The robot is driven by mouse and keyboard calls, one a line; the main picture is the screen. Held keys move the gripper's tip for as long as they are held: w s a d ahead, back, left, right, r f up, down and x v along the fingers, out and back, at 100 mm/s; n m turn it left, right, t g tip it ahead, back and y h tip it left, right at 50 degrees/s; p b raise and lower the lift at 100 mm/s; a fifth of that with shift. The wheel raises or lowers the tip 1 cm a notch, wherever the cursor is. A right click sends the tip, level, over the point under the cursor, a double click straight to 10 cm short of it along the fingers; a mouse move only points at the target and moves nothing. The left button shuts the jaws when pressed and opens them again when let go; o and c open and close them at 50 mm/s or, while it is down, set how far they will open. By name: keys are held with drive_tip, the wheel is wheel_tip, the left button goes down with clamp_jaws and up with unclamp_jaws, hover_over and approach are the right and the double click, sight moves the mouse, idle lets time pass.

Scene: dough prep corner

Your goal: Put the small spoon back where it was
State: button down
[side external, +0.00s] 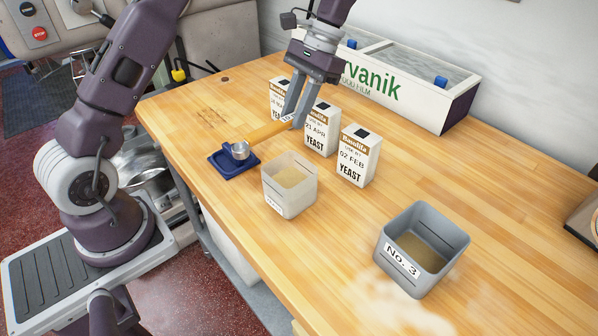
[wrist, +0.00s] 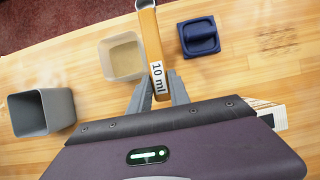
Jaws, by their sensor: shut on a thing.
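The small spoon has a metal cup (side external: 240,150) and a long yellow-orange handle (side external: 265,132). My gripper (side external: 292,122) is shut on the far end of the handle. In the wrist view the handle (wrist: 150,38) runs up from between my fingers (wrist: 158,88), with a "10 ml" label near them. The cup lies mostly beyond the top edge there. A dark blue spoon rest (side external: 228,166) lies on the table. In the side view the cup overlaps its right part; whether they touch I cannot tell. The rest (wrist: 200,42) shows right of the handle in the wrist view.
A pale bin (side external: 289,197) with powder stands near the rest. A grey bin (side external: 405,272) marked "No. 3" is farther right. Three yeast cartons (side external: 357,160) stand behind the pale bin, close to my gripper. A long white box (side external: 400,90) stands along the wall.

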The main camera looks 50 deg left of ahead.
drive_tip(key=shift+r, duration=1.3)
drive_tip(key=shift+r, duration=0.15)
drive_tip(key=r, duration=0.4)
drive_tip(key=shift+d+r, duration=0.2)
drive_tip(key=shift+r, duration=0.2)
drive_tip(key=s+d+m+t+y, duration=0.1)
drive_tip(key=s+d+m+t, duration=0.35)
drive_tip(key=d+m, duration=0.9)
drive_tip(key=s+d+m+t+y, duration=0.1)
drive_tip(key=s+d+m+t, duration=0.6)
drive_tip(key=m, duration=1.1)
drive_tip(key=shift+g, duration=0.65)
drive_tip(key=w+f, duration=0.1)
drive_tip(key=f, duration=0.5)
drive_tip(key=w+d+f, duration=0.1)
drive_tip(key=f, duration=0.5)
drive_tip(key=w+f, duration=0.1)
drive_tip(key=f, duration=0.6)
drive_tip(key=shift+d, duration=0.2)
drive_tip(key=shift+r, duration=0.1)
